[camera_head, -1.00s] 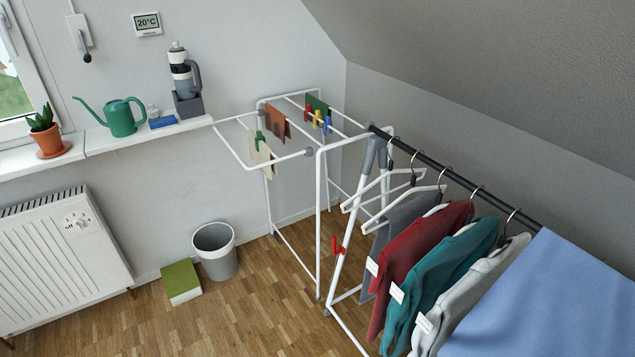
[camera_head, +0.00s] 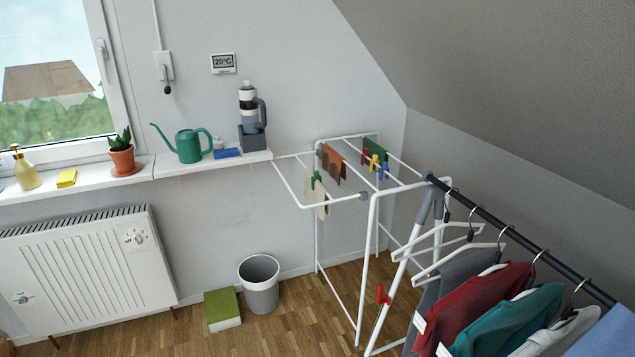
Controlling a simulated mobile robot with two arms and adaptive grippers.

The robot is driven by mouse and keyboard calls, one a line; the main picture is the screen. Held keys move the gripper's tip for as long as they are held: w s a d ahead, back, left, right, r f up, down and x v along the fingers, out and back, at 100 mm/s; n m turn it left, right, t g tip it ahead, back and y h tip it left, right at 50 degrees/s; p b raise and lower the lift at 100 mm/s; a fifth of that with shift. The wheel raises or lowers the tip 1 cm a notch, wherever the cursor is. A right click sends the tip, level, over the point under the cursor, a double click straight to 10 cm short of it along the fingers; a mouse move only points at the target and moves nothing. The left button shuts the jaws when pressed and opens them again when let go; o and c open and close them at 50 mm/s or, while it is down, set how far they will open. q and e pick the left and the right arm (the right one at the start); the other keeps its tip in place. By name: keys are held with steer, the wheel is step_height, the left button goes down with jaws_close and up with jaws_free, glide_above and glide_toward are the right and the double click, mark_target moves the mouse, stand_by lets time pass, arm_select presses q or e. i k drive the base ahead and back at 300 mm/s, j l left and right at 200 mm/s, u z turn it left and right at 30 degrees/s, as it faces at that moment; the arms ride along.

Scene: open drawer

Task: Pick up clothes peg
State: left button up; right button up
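Several clothes pegs show on the white drying rack in the head view. A red peg (camera_head: 382,294) is clipped low on the rack's front leg. A green peg (camera_head: 317,178) is on the left wing with a pale cloth (camera_head: 321,203). A red peg (camera_head: 365,155), a yellow peg (camera_head: 374,162) and a blue peg (camera_head: 383,170) are at the back by a dark green cloth (camera_head: 376,147). The drying rack (camera_head: 366,265) stands in the corner beside the sill. Neither of my grippers is in view.
A clothes rail (camera_head: 487,217) with garments on hangers stands at the right. A grey bin (camera_head: 260,292) and a green-topped box (camera_head: 222,309) are on the wooden floor. A radiator (camera_head: 85,265) is under the sill, which holds a watering can (camera_head: 186,144). Floor between bin and rack is clear.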

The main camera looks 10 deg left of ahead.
mark_target(316, 176)
steer(key=z, duration=0.4)
steer(key=i+j+z, duration=0.2)
steer(key=j, duration=0.2)
steer(key=i+j+z, duration=0.1)
steer(key=j+z, duration=0.15)
steer(key=j, duration=0.15)
steer(key=i+j+z, duration=0.2)
steer(key=j, duration=0.25)
steer(key=j+z, duration=0.25)
steer(key=j, duration=0.15)
